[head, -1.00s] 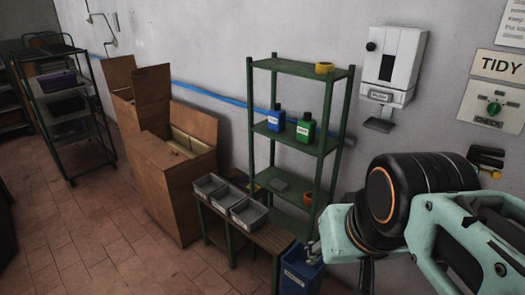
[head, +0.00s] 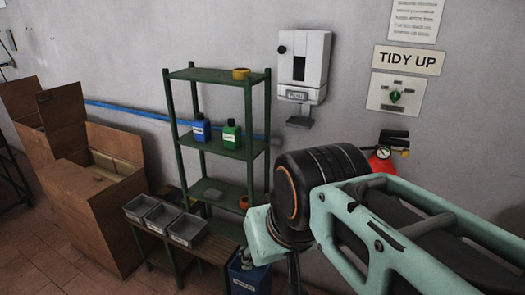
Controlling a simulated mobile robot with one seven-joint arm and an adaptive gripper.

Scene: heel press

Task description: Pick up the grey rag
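My arm fills the lower right and hides most of my gripper.
A blue bottle (head: 201,129) and a green bottle (head: 232,134) stand on the middle shelf. A low bench holds grey trays (head: 188,229). A blue bin (head: 243,283) stands beside it. Cardboard boxes (head: 88,205) are left; a dispenser (head: 304,60) and fire extinguisher (head: 380,160) are right.

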